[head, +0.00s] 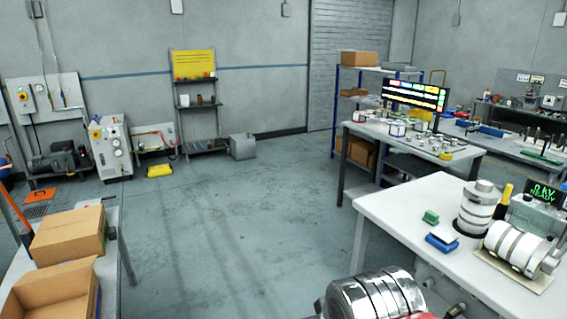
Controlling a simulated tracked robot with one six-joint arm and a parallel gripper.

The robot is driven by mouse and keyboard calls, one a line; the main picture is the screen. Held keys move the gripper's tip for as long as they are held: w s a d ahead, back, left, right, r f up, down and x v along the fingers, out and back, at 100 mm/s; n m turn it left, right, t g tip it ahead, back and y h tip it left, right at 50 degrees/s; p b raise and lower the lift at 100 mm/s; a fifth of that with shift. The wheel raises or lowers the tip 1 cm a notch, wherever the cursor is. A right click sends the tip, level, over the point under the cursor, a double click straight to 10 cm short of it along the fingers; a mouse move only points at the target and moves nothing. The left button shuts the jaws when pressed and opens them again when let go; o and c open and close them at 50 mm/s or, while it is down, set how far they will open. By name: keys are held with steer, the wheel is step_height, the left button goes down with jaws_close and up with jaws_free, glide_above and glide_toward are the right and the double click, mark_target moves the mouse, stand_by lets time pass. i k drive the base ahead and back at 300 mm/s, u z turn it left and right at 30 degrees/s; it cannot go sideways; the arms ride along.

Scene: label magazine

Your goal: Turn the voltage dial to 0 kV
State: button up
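A grey instrument box (529,216) stands on the white bench at the right. Its dark display (545,194) shows green text; the upper line looks like "0 kV" and the lower line is too small to read surely. I cannot make out a voltage dial on this box, as its right part is cut off by the picture edge. My gripper is not in view, and no fingertips show anywhere.
The white bench (400,209) holds a green block (431,217), a blue-and-white block (441,241) and white-and-metal cylinders (477,212). Shiny metal rings show at the bottom edge. Cardboard boxes (68,232) stand at left. The middle floor (230,220) is clear.

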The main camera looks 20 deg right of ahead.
mark_target(526, 197)
steer(key=z, duration=0.3)
steer(key=i, duration=0.7)
steer(key=z, duration=0.75)
steer(key=i, duration=0.6)
steer(key=z, duration=0.85)
steer(key=i, duration=0.7)
steer(key=z, duration=0.3)
